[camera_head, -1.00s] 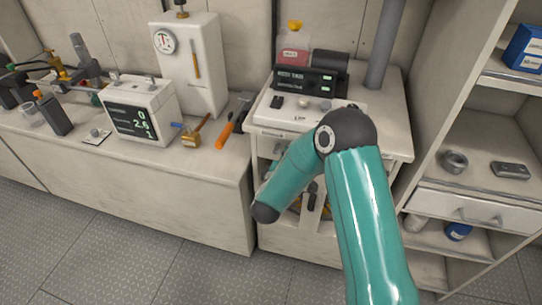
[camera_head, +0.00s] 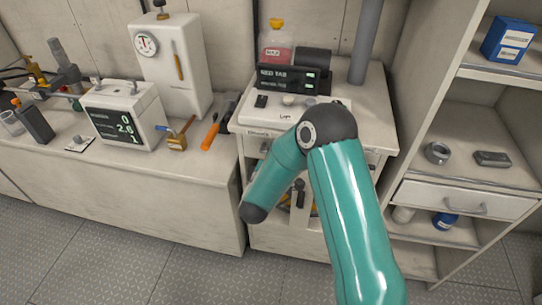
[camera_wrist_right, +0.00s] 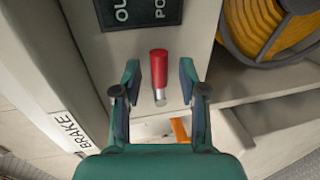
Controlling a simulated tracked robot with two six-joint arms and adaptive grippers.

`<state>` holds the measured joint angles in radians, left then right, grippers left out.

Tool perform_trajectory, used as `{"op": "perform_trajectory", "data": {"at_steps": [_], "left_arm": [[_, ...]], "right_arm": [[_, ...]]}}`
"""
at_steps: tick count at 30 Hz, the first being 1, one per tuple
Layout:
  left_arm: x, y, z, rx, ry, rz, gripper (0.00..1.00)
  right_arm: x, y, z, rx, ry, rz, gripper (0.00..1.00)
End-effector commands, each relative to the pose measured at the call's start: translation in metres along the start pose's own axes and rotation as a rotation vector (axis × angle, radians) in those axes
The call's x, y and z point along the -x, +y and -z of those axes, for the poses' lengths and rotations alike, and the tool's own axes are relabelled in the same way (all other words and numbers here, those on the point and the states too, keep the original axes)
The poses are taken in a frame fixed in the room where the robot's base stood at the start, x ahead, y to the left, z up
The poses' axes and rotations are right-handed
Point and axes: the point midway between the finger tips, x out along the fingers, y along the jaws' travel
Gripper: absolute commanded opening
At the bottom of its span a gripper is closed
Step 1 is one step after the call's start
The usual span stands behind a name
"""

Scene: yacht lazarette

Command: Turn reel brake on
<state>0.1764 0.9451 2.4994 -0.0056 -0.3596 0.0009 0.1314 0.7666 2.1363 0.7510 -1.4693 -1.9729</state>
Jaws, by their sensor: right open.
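In the right wrist view, a small lever with a red handle (camera_wrist_right: 158,68) on a metal stem stands up in the picture against a pale panel. A white label reading "BRAKE" (camera_wrist_right: 68,131) is at the lower left. My right gripper (camera_wrist_right: 159,80) is open, with one finger on each side of the red handle. Gaps show between the handle and both fingers, so it is not gripped. In the head view my teal right arm reaches toward the cabinet (camera_head: 255,150), and its gripper is hidden. My left gripper is in no view.
An orange hose on a reel (camera_wrist_right: 262,25) is at the upper right of the wrist view, close to the right finger. A dark panel with lettering (camera_wrist_right: 150,12) is above the lever. Open shelves (camera_head: 470,160) stand right of my arm in the head view.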

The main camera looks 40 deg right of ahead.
Motion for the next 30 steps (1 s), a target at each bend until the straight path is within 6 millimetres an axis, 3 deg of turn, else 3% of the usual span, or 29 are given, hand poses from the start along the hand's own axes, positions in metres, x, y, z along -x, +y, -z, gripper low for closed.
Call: {"op": "perform_trajectory", "data": {"at_steps": [5, 19, 24, 30], "left_arm": [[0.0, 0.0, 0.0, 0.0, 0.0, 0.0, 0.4], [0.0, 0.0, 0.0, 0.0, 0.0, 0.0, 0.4], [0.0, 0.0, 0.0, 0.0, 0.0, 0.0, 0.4], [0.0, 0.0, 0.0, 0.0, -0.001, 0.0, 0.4]], "right_arm": [[0.017, 0.0, 0.001, 0.002, 0.003, 0.001, 0.42], [0.104, -0.001, 0.001, 0.002, 0.005, 0.0, 0.42], [0.117, -0.001, 0.0, 0.001, 0.002, 0.0, 0.42], [0.119, -0.001, -0.001, 0.0, 0.001, 0.0, 0.42]]}}
